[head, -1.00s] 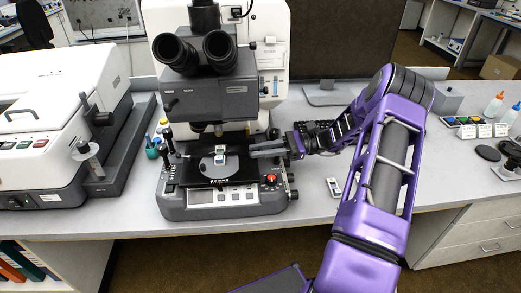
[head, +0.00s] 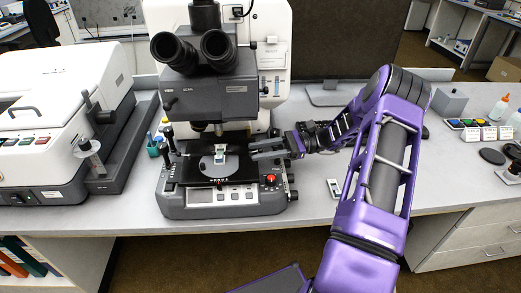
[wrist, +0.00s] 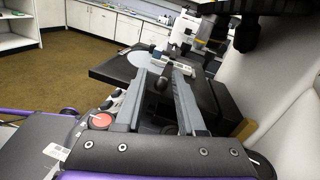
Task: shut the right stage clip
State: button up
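The microscope (head: 208,80) stands on the bench, with its dark stage (head: 190,172) low at the front. A pale sample holder (head: 219,152) lies on the stage's grey round plate (head: 206,168); it also shows in the wrist view (wrist: 176,62). My gripper (head: 253,151) points left at the stage's right side. In the wrist view its two fingers (wrist: 161,76) are apart, with a small dark knob (wrist: 161,82) showing between them. Contact with the knob cannot be told. I cannot clearly tell the right stage clip from the other dark parts, or its position.
The objective and microscope head hang over the stage. A red knob (head: 270,179) is on the base's right front. A small bottle holder (head: 153,148) is left of the stage. A small white device (head: 333,187) lies on the bench. The front bench strip is mostly clear.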

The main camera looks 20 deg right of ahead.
jog(key=shift+o, duration=0.4)
jog(key=s+d, duration=0.2)
jog(key=d, duration=1.5)
jog(key=shift+s+d+b, duration=0.15)
jog(key=shift+s+b, duration=0.15)
jog(key=shift+b, duration=0.15)
